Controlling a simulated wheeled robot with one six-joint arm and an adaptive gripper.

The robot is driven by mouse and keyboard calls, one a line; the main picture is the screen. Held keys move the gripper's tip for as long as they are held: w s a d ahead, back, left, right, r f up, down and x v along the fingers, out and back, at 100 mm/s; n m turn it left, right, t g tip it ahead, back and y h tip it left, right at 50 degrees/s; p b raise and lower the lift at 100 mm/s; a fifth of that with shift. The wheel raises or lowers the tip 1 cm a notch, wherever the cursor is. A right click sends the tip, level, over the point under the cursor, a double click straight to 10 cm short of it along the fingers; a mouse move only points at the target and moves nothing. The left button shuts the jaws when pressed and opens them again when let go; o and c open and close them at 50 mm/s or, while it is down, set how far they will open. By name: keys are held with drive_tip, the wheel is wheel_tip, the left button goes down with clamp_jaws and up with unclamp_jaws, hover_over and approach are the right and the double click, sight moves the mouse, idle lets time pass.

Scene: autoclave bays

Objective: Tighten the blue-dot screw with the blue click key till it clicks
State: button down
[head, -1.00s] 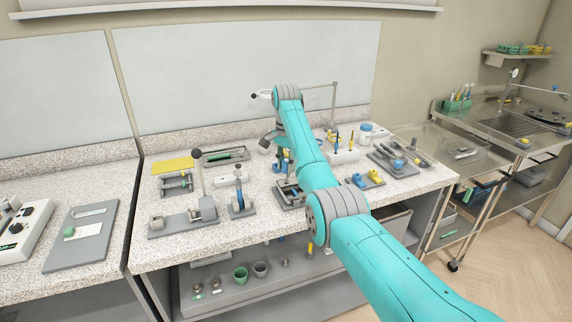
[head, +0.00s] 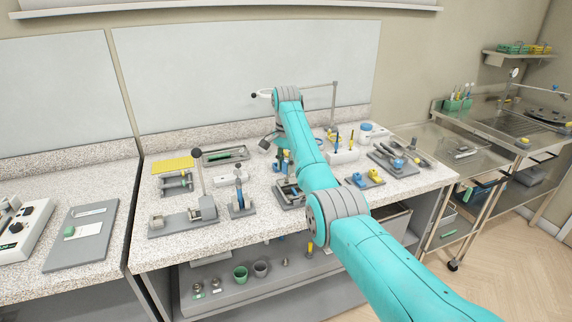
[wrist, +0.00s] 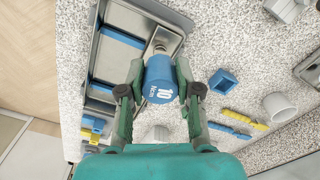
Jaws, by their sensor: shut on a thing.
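My gripper (wrist: 160,76) is shut on the blue click key (wrist: 160,88), with one finger on each side. The key is a short blue cylinder marked "10" in white, seen from its end in the wrist view. A metal shaft (wrist: 159,47) shows beyond it, over the edge of a grey metal tray-like fixture (wrist: 178,48). I cannot make out the blue-dot screw; the key and fingers cover that spot. I cannot tell whether the key's tip touches a screw. In the head view my arm hides most of the gripper.
A blue square holder (wrist: 223,81) and a pale cylinder (wrist: 280,106) stand right of the key. A lever fixture (head: 203,205) and a small clamp stand (head: 240,205) are left of my arm. A yellow-and-blue tray (head: 366,179) is right of it.

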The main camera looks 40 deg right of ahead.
drive_tip(key=shift+f, duration=0.6)
drive_tip(key=c, duration=0.7)
unclamp_jaws()
